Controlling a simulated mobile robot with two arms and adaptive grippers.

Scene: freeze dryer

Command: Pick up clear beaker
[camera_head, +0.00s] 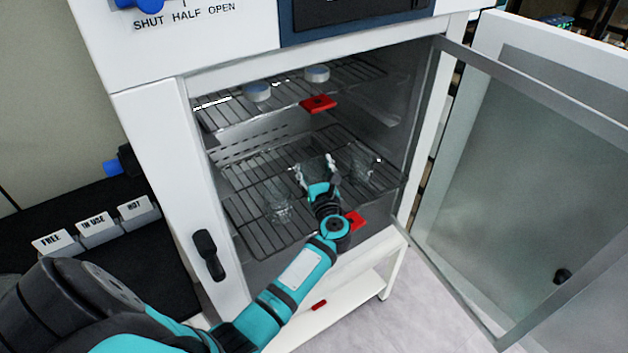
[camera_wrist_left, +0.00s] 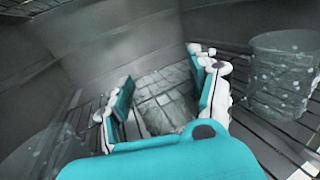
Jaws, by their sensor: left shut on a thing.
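My left gripper (camera_head: 315,169) reaches into the open freeze dryer chamber, over the lower wire shelf (camera_head: 250,232). Its fingers are closed around a clear beaker, which shows between them in the left wrist view (camera_wrist_left: 163,98). The beaker is hard to make out in the head view, and I cannot tell whether it still touches the shelf. A second clear beaker (camera_head: 278,207) stands on the shelf to the left of the gripper. Another clear glass vessel (camera_head: 363,168) stands to its right and also shows in the wrist view (camera_wrist_left: 284,75). My right gripper is not in view.
Red tabs (camera_head: 318,104) (camera_head: 356,220) mark the shelf fronts. The glass door (camera_head: 530,180) stands open at the right. Sign blocks (camera_head: 98,229) stand on the black surface at left.

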